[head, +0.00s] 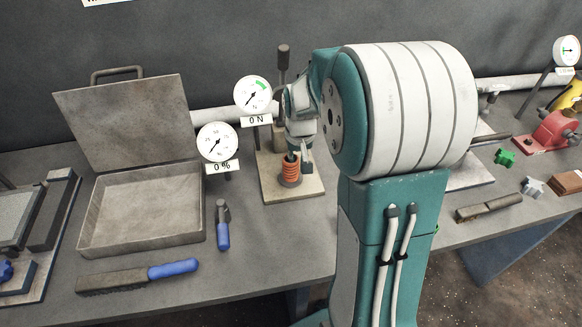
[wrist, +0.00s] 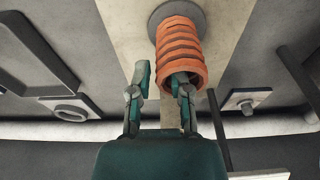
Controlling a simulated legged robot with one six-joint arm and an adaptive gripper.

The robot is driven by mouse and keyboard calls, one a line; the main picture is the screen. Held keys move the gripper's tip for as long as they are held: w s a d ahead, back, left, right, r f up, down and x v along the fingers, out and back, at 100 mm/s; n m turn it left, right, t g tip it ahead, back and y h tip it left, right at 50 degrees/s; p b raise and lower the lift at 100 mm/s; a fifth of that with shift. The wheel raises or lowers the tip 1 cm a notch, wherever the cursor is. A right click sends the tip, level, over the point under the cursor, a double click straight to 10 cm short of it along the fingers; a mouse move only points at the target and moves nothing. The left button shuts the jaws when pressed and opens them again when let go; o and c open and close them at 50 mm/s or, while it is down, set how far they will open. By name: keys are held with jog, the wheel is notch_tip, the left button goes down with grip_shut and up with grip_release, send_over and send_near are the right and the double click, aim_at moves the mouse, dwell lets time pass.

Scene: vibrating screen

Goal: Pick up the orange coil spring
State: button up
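The orange coil spring (head: 290,172) stands upright on a grey round seat on a pale base plate (head: 308,187) in the head view. In the wrist view the spring (wrist: 179,45) is right of centre, with the grey seat behind its far end. My gripper (wrist: 161,77) is open, its two fingers apart. The left finger is beside the spring with a gap. The right finger overlaps the spring's near end; I cannot tell whether it touches or enters the coil. In the head view my gripper (head: 300,158) is at the spring's top, partly hidden by my arm.
A dial marked 0 N (head: 253,94) and one marked 0 % (head: 217,142) stand left of the spring. An upright lever (head: 283,58) rises behind it. An open metal box (head: 140,236), a blue-handled brush (head: 172,268) and a blue-handled tool (head: 222,235) lie left.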

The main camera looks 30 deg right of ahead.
jog(key=shift+a, duration=0.15)
grip_shut()
jog(key=shift+r, duration=0.15)
